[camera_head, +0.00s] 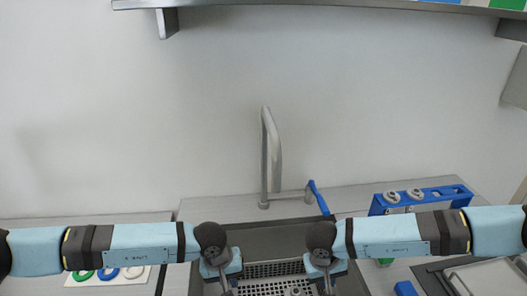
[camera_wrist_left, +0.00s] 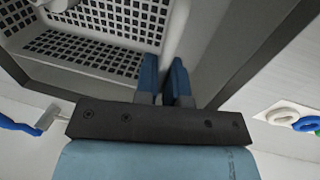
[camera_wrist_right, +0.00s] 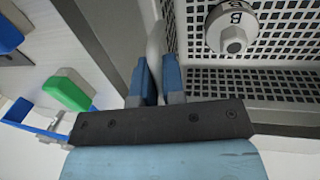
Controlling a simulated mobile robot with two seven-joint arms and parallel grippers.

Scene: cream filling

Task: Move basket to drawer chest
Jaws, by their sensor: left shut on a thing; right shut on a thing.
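A grey perforated metal basket (camera_head: 272,270) is at the bottom middle of the head view, over or inside the sink (camera_head: 265,237); its exact height I cannot tell. My left gripper (camera_head: 224,282) is shut on the basket's left rim. The left wrist view shows its blue fingers (camera_wrist_left: 165,82) on the rim beside the perforated wall (camera_wrist_left: 85,52). My right gripper (camera_head: 326,282) is shut on the right rim, seen closely in the right wrist view (camera_wrist_right: 156,82). A grey nozzle-like part marked B (camera_wrist_right: 232,30) lies in the basket. I cannot identify the drawer chest.
A tall faucet (camera_head: 272,150) with a blue lever (camera_head: 319,198) stands behind the sink. A blue rack (camera_head: 440,194) and a metal tray (camera_head: 488,278) are on the right counter. A white board with coloured rings (camera_head: 135,272) is at left. A shelf (camera_head: 320,6) spans above.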

